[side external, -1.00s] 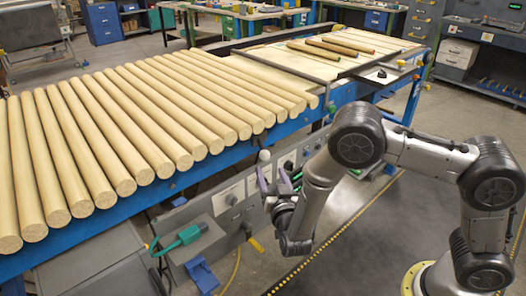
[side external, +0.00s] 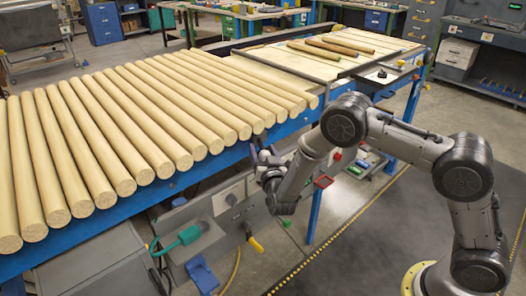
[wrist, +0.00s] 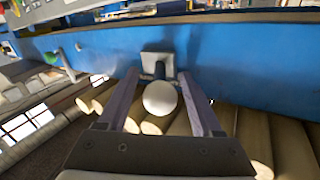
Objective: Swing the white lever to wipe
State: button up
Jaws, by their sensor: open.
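The white lever shows in the wrist view as a round white knob (wrist: 160,98) on a short dark stem from a pale plate (wrist: 157,64) on the blue rail. My gripper (wrist: 160,92) is open, with one finger on each side of the knob. A gap shows between the knob and each finger, so it is not gripped. In the side external view my gripper (side external: 264,154) is up at the front of the blue rail.
Pale wooden rods (side external: 120,130) lie side by side across the blue-framed line (side external: 200,163) to the left of my gripper. A few darker rods (side external: 335,47) lie on the far table. The floor in front is clear.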

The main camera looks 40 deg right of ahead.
grip_shut()
dwell(1.3)
